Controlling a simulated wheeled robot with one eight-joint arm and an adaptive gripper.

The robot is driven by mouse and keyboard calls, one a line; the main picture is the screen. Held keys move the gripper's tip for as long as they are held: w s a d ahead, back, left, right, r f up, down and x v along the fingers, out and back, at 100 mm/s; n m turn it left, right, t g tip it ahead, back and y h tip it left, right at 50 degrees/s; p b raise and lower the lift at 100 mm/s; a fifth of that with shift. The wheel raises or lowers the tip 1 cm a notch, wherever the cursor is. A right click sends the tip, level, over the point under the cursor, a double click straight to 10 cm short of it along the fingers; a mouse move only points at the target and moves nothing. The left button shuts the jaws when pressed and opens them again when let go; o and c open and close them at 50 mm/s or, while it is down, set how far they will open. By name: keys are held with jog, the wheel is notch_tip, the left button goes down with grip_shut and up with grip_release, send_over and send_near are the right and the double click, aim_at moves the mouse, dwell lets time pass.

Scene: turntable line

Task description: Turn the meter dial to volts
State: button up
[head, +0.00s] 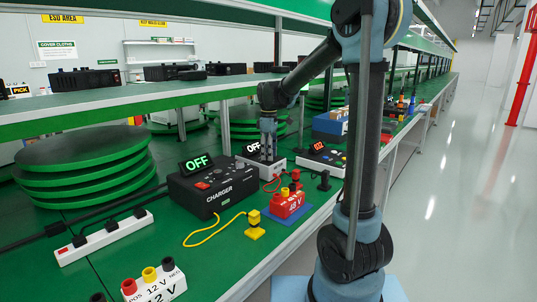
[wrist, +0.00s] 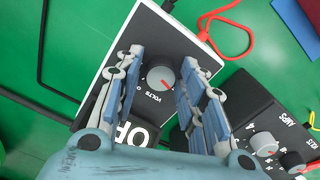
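The meter (head: 275,166) is a white box with a black tilted display reading OFF, standing on the green bench in the head view. My gripper (wrist: 161,64) is open, pointing down over the meter, with one finger on each side of the dial. Contact with the dial cannot be made out. My gripper also shows in the head view (head: 268,145).
A black charger (head: 213,187) with an OFF display stands left of the meter. A red 48 V block (head: 288,204) and a yellow plug (head: 254,226) are in front. Cables lie around the meter.

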jog(key=c, duration=0.5)
jog(key=shift+m, duration=0.3)
jog(key=m, duration=0.9)
jog(key=shift+w, duration=0.1)
dwell(0.4)
jog(key=o, duration=1.1)
